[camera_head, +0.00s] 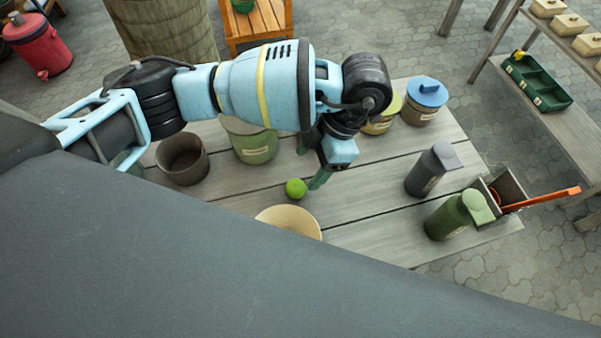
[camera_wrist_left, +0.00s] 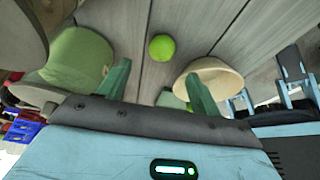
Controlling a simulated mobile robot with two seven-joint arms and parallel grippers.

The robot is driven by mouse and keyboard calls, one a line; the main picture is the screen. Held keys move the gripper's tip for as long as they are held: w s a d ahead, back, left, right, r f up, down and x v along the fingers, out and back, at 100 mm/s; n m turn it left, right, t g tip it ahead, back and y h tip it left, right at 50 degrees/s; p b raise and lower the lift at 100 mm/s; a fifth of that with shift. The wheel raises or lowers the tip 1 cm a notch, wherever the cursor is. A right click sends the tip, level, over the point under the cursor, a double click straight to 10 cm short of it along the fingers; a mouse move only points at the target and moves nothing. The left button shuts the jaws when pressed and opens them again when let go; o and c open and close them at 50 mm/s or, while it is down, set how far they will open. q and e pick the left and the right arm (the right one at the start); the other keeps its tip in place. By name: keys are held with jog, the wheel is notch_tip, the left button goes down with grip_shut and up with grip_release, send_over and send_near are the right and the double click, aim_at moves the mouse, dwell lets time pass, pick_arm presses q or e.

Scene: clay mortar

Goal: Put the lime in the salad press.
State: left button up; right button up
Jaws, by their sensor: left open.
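A bright green lime (camera_head: 295,188) sits on the grey plank table, just beside a beige bowl (camera_head: 288,219). My left gripper (camera_head: 311,163) is open and empty above the table, close to the lime. In the left wrist view, the lime (camera_wrist_left: 161,47) shows beyond and between the two green fingertips (camera_wrist_left: 158,74), not touching them. The beige bowl (camera_wrist_left: 211,73) is behind the right finger there. No thing is clearly recognisable as the salad press; a dark brown open pot (camera_head: 183,162) stands at the table's left. My right gripper is not in view.
A large green canister (camera_head: 252,144) stands behind my left arm. Yellow-lidded (camera_head: 382,121) and blue-lidded (camera_head: 424,104) jars stand at the back. Dark (camera_head: 430,171) and green (camera_head: 455,217) bottles and an open box (camera_head: 507,187) with an orange handle stand right.

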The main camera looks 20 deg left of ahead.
aim_at(299, 183)
pick_arm(q)
jog(key=x, duration=0.2)
jog(key=shift+s+a+f, duration=0.1)
jog(key=shift+s+f, duration=0.15)
jog(key=shift+w+b+x, duration=0.1)
jog(key=shift+b+x, duration=0.05)
jog(key=shift+x, duration=1.15)
jog(key=shift+w+b+x, duration=0.15)
jog(key=shift+x, duration=1.15)
jog(key=shift+f, duration=0.1)
jog(key=c, duration=1.1)
jog(key=shift+c, duration=0.2)
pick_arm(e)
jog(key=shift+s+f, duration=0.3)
